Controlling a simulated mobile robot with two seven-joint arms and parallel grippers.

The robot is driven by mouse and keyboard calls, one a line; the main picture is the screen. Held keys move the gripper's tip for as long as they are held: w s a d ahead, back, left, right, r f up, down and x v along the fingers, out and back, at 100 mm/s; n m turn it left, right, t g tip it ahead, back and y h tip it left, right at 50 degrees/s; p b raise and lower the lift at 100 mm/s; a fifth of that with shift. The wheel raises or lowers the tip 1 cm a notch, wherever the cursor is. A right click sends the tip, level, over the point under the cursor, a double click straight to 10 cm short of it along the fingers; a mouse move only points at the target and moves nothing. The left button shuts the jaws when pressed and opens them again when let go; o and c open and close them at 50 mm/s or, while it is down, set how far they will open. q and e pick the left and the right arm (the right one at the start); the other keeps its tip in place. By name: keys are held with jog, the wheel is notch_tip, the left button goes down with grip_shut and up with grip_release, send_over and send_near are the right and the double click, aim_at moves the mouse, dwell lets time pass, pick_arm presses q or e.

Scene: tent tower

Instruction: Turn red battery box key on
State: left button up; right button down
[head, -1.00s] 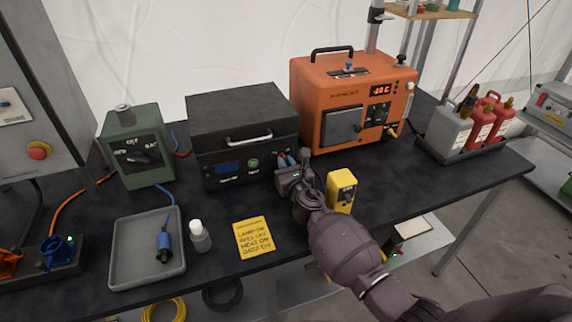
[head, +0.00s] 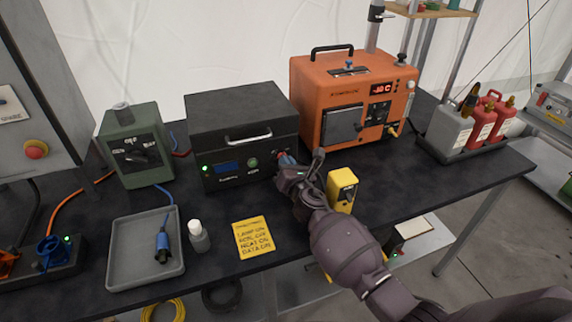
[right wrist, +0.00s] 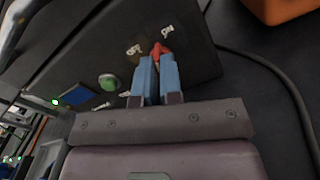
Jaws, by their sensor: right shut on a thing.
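The black battery box (head: 238,120) stands on the table, with a blue display and a green button on its front. In the right wrist view, a small red key (right wrist: 160,49) sits on the box front (right wrist: 120,60) between the labels OFF and ON. My right gripper (right wrist: 157,72) is shut on the red key with its blue fingertips, which hide much of it. In the head view, my right gripper (head: 288,162) reaches the front right of the box. A green light (head: 204,168) glows at the left of the box front. My left gripper is out of view.
A yellow box (head: 342,190) stands close beside my right wrist. An orange machine (head: 350,85) stands behind it. A grey tray (head: 130,265), small white-capped bottle (head: 199,240) and yellow note (head: 253,238) lie in front of the box.

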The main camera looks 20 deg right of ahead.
jog(key=m, duration=0.4)
jog(key=shift+f+b, duration=0.1)
jog(key=shift+b, duration=0.2)
jog(key=shift+m, duration=0.3)
jog(key=c, duration=1.3)
grip_release()
